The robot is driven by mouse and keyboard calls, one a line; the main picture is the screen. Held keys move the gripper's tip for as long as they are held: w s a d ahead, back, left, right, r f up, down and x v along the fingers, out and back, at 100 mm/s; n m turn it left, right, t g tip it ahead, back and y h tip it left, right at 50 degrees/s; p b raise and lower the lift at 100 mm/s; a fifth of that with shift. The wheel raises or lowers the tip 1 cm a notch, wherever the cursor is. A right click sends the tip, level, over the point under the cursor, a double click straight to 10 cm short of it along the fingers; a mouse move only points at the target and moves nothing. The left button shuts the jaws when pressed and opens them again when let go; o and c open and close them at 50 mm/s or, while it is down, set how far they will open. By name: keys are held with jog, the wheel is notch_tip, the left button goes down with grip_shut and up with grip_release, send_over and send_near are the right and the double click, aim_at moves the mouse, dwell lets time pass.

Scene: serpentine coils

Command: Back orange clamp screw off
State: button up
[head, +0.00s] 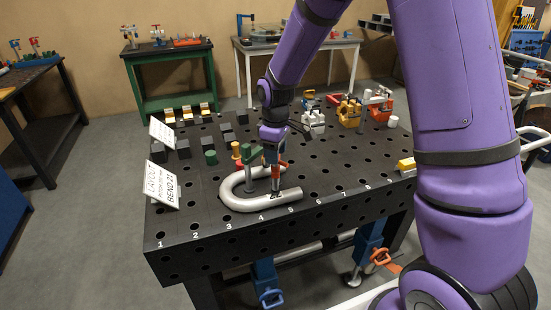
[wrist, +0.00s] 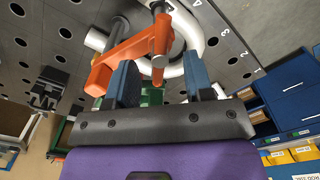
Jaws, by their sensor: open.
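The orange clamp (wrist: 130,42) fills the upper middle of the wrist view, its arm reaching right to a downward screw end (wrist: 158,62). In the head view only small orange parts of it (head: 276,178) show beside my gripper. A grey-white bent pipe (wrist: 193,35) lies behind the clamp; in the head view this U-shaped pipe (head: 236,198) rests on the black table. My gripper (wrist: 160,80) is open, with two blue fingers apart and the screw end seen between them. It also shows in the head view (head: 271,154). I cannot tell whether either finger touches the clamp.
A green clamp (head: 251,155) stands close to my gripper. The perforated table (head: 340,170) has free room right of the pipe. White signs (head: 161,185), dark blocks and a green cylinder (head: 210,157) stand at left. Yellow and orange tools (head: 349,111) stand at the back.

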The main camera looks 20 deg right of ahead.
jog(key=shift+f, duration=1.2)
jog(key=shift+c, duration=0.5)
grip_shut()
jog(key=shift+o, duration=0.5)
grip_release()
jog(key=shift+r, duration=0.1)
notch_tip(320, 180, up, 11)
